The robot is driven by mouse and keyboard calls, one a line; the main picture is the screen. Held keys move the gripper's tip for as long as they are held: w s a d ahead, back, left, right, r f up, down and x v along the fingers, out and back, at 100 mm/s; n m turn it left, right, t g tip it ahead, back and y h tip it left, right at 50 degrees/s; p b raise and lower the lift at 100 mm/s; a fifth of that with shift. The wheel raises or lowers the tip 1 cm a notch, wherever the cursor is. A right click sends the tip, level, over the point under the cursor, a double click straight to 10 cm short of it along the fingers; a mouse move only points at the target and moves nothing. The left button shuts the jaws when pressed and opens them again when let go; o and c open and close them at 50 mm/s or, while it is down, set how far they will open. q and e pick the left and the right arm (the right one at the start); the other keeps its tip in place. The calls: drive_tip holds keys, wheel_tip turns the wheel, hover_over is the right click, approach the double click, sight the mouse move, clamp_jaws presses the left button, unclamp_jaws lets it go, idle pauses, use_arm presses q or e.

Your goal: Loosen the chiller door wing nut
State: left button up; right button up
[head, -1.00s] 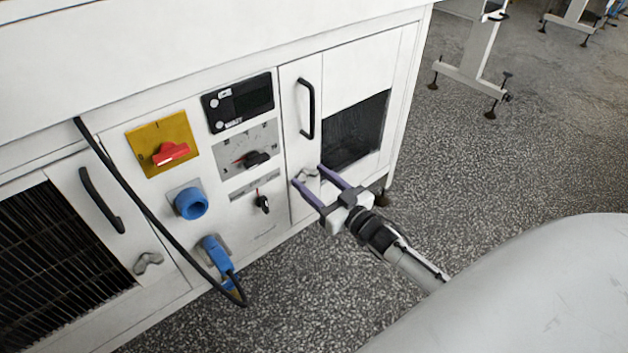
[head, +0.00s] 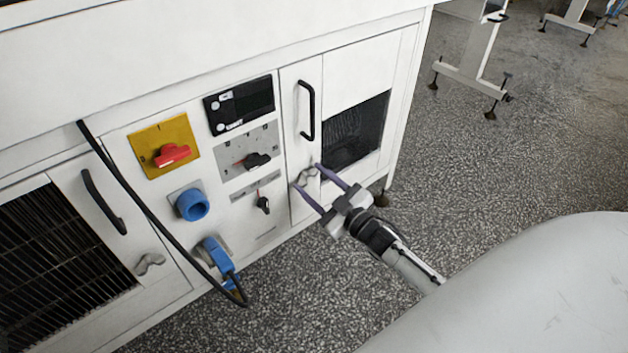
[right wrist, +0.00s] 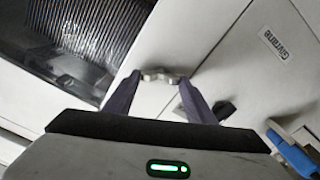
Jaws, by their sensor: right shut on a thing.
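The grey wing nut (head: 306,175) sits low on the white door right of the control panel, below that door's black handle (head: 306,110). My right gripper (head: 305,178) has its two purple fingers on either side of the wing nut and is shut on it. In the right wrist view, the wing nut (right wrist: 160,75) spans the gap between the fingertips (right wrist: 159,77), one at each end of its wings. My left gripper is not in view.
A second wing nut (head: 150,263) and handle (head: 102,200) are on the left door. A blue plug (head: 217,256) and black cable (head: 150,215) hang at the panel. The yellow plate with red switch (head: 172,154) is above. Speckled floor is open at right.

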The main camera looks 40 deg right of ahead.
drive_tip(key=n, duration=0.3)
drive_tip(key=shift+n, duration=0.4)
drive_tip(key=n, duration=0.2)
drive_tip(key=shift+a+f+n, duration=0.1)
drive_tip(key=shift+n, duration=0.3)
drive_tip(key=n+b, duration=0.1)
drive_tip(key=n, duration=0.1)
drive_tip(key=shift+f+n, duration=0.1)
drive_tip(key=shift+n, duration=0.2)
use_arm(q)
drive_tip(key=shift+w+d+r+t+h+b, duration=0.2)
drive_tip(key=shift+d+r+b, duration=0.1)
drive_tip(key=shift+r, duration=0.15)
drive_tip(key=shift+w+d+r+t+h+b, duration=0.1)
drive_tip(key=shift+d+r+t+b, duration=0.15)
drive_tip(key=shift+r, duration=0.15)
use_arm(e)
drive_tip(key=shift+n, duration=1.9)
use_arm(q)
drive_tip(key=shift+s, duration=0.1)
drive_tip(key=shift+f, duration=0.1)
use_arm(e)
drive_tip(key=o, duration=1)
drive_tip(key=shift+o, duration=0.2)
drive_tip(key=shift+s, duration=0.1)
